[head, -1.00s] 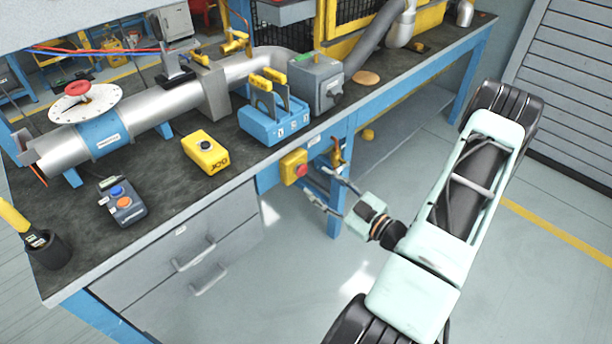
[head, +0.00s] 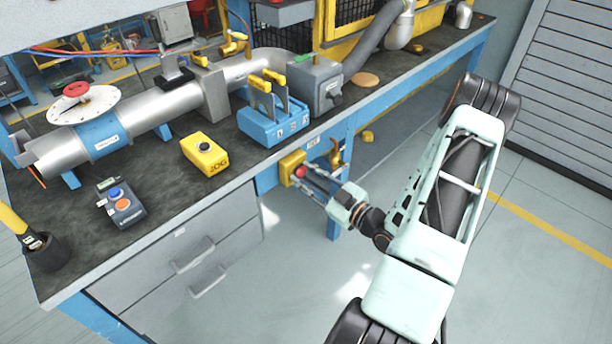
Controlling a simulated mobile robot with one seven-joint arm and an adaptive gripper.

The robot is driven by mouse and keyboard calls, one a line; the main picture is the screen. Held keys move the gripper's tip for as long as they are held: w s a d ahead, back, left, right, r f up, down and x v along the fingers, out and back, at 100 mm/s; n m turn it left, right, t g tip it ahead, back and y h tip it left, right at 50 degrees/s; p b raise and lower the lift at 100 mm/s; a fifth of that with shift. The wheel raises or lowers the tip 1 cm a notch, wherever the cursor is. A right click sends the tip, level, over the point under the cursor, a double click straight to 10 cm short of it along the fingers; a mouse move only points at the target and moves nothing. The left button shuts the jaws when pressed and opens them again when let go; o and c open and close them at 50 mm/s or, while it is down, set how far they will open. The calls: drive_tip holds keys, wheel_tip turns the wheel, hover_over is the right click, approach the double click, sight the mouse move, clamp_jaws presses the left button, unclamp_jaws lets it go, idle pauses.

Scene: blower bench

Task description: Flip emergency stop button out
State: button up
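The emergency stop is a yellow box (head: 287,161) with a red round button (head: 301,172), fixed to the bench's blue front edge. My gripper (head: 305,176) points at it from the right front. Its two fingers are spread, with the tips above and below the red button in the head view. There is a visible gap between the fingers. I cannot tell whether the tips touch the button. The fingers partly cover the button's lower right side.
A drawer unit (head: 200,242) with two handles is under the bench to the left. On the bench top stand a yellow button box (head: 205,155) and a blue block (head: 272,127). The floor in front is clear.

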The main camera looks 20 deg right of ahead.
clamp_jaws()
drive_tip(key=shift+b+v, duration=0.4)
drive_tip(key=shift+v, duration=0.5)
drive_tip(key=o, duration=0.9)
unclamp_jaws()
drive_tip(key=v, duration=1.2)
